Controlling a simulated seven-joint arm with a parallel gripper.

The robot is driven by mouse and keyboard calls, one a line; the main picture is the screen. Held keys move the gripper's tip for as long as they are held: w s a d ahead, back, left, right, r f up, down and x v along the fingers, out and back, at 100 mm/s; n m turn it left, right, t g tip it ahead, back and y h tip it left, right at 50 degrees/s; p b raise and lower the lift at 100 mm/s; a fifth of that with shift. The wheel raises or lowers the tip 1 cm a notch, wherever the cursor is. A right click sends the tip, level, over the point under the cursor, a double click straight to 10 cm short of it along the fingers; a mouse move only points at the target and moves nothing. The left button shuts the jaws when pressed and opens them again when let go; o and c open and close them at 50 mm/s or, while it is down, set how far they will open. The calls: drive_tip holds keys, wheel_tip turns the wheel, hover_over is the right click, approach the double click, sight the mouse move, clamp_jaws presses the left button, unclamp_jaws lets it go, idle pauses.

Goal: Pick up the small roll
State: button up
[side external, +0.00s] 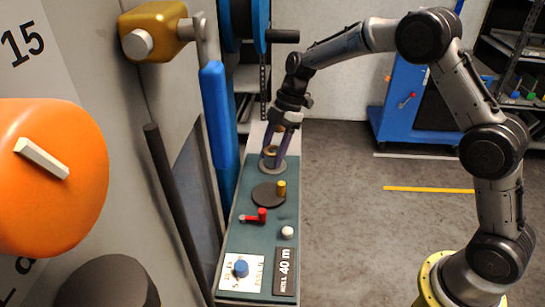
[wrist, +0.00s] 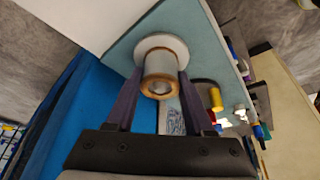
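The small roll (wrist: 160,65) is a short pale cylinder with a brown ring at its near end. It stands on a round whitish base in the wrist view, and its top shows in the side view (side external: 269,153) at the far end of the green bench top. My gripper (wrist: 160,74) is lowered over it, with one purple-grey finger on each side. The fingers stand wide, with what looks like a thin gap at the tips; contact is hard to judge. In the side view my gripper (side external: 273,160) partly hides the roll.
On the narrow bench (side external: 238,223) are a dark disc (side external: 266,196) with a yellow peg (side external: 282,187), a red handle (side external: 262,215), a white knob (side external: 287,232) and a blue knob (side external: 241,268). A blue upright (side external: 218,120) stands close on the left. The floor to the right is clear.

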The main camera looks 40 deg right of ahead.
clamp_jaws()
drive_tip(key=shift+r, duration=0.1)
